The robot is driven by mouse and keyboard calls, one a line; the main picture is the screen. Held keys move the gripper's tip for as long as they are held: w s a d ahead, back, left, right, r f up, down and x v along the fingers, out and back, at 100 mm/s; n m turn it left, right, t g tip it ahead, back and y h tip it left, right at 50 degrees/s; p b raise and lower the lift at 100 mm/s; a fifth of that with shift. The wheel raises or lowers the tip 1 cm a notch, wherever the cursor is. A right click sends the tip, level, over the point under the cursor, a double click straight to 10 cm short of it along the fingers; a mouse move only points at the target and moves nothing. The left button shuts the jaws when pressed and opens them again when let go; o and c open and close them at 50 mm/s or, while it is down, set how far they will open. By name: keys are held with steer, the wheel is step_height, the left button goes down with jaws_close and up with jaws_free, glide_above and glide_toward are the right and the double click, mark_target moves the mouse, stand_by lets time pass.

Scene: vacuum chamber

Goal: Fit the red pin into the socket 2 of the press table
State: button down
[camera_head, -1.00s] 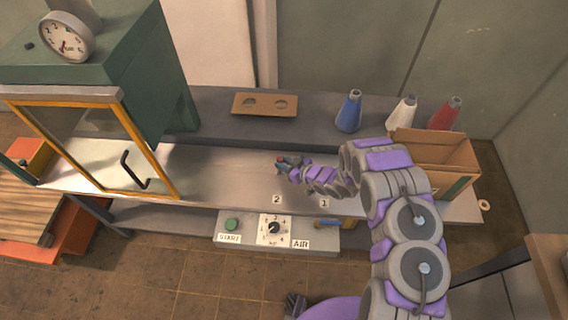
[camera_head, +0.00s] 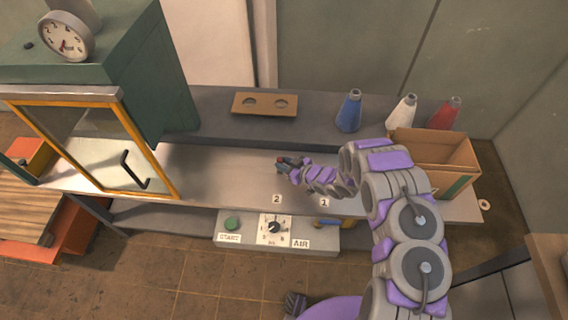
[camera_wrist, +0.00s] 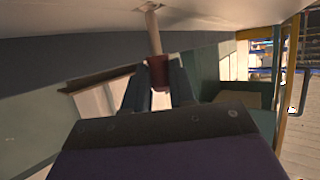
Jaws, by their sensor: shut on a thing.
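The red pin shows in the wrist view as a dark red head (camera_wrist: 158,66) with a pale shaft (camera_wrist: 154,34). My gripper (camera_wrist: 157,80) is shut on the red head between its two dark fingers. The far end of the shaft meets a small pale ring, socket 2 (camera_wrist: 150,6), in the table surface at the top of that view; how deep it sits I cannot tell. In the head view my gripper (camera_head: 281,165) is low over the press table (camera_head: 215,175), behind the label 2 (camera_head: 276,199). Only a speck of red shows there, and the socket is hidden.
A brown plate with two holes (camera_head: 264,104) lies on the back ledge. The orange-framed door (camera_head: 157,172) is left. The table between door and gripper is clear.

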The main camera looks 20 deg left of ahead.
steer(key=shift+f+b, duration=0.4)
steer(key=shift+f, duration=0.65)
steer(key=shift+r, duration=0.15)
steer(key=shift+r+p, duration=0.6)
steer(key=shift+r, duration=0.55)
